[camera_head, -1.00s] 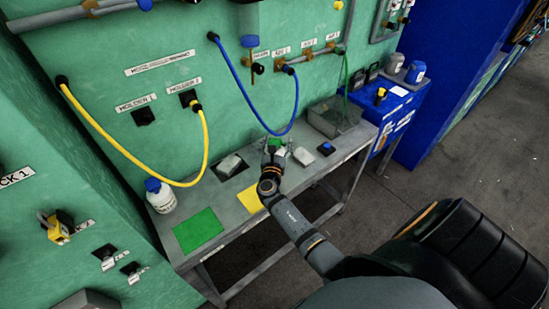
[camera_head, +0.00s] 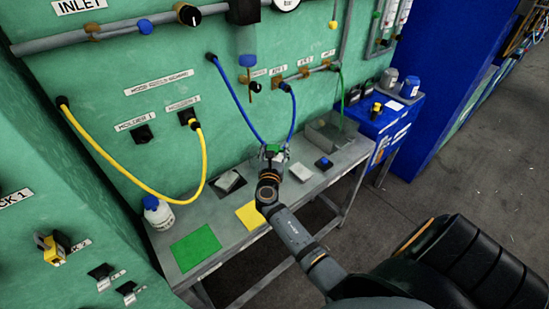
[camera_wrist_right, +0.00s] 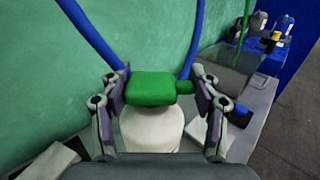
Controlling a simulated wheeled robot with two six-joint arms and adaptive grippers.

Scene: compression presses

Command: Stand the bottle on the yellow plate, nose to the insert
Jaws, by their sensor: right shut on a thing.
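The bottle (camera_wrist_right: 152,128) is white with a green cap and nose (camera_wrist_right: 150,88). In the right wrist view it is between the fingers of my right gripper (camera_wrist_right: 156,100), which is shut on it. The nose points right in that view. In the head view my right gripper (camera_head: 273,156) is over the back of the bench, behind the yellow plate (camera_head: 249,214), and only a bit of green cap shows there. The yellow plate lies flat and bare, partly hidden by my arm. I cannot make out which part is the insert. My left gripper is not in view.
A green plate (camera_head: 195,247) lies at the bench's left front, with a blue-capped white bottle (camera_head: 157,213) behind it. A pale block (camera_head: 229,182) and another white piece (camera_head: 300,172) lie nearby. A clear bin (camera_head: 331,134) stands at the back right. Blue hoses hang behind the gripper.

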